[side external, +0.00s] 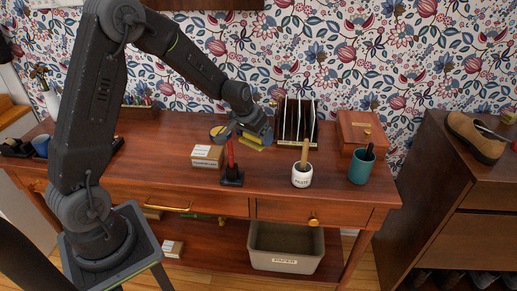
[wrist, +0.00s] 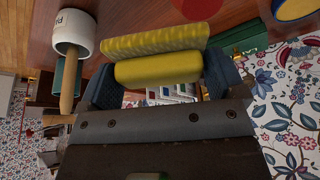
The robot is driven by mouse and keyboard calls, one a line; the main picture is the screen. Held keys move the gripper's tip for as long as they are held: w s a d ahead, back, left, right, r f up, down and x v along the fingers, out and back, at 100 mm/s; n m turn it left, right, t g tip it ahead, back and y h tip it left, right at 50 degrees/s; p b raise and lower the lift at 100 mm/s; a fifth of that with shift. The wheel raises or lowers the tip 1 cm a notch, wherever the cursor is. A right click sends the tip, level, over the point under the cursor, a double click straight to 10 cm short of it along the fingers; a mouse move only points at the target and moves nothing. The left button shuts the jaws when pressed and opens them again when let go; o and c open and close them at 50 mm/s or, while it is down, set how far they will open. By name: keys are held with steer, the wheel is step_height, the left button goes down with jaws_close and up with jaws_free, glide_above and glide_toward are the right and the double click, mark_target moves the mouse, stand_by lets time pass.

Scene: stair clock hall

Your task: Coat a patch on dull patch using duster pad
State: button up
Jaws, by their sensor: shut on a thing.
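My gripper (side external: 252,132) is shut on the yellow duster pad (side external: 249,144), low over the back middle of the brown desk top (side external: 195,182). In the wrist view the duster pad (wrist: 155,42) lies across between the fingers, with a ribbed strip and a smoother yellow bar. I cannot tell whether the pad touches the desk. I cannot make out the dull patch for certain. A flat red rounded shape (wrist: 285,53) shows beside the pad in the wrist view; I cannot tell what it is.
A white paste pot (side external: 302,175) with a wooden-handled brush stands right. A red stick in a black stand (side external: 232,178), small boxes (side external: 207,156) and a round tin (side external: 219,132) stand left. Behind are an upright rack (side external: 297,122) and wooden box (side external: 360,132); a green cup (side external: 361,168) stands right.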

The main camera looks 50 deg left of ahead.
steer(key=w+a+f+n+y, duration=0.1)
steer(key=w+a+n, duration=0.15)
steer(key=a, duration=0.95)
steer(key=n+g+y, duration=0.1)
steer(key=n, duration=0.3)
glide_above(221, 129)
steer(key=d, duration=0.1)
steer(key=shift+s+f, duration=0.45)
steer(key=shift+f, duration=3.15)
steer(key=shift+f, duration=0.6)
step_height(221, 129, up, 7)
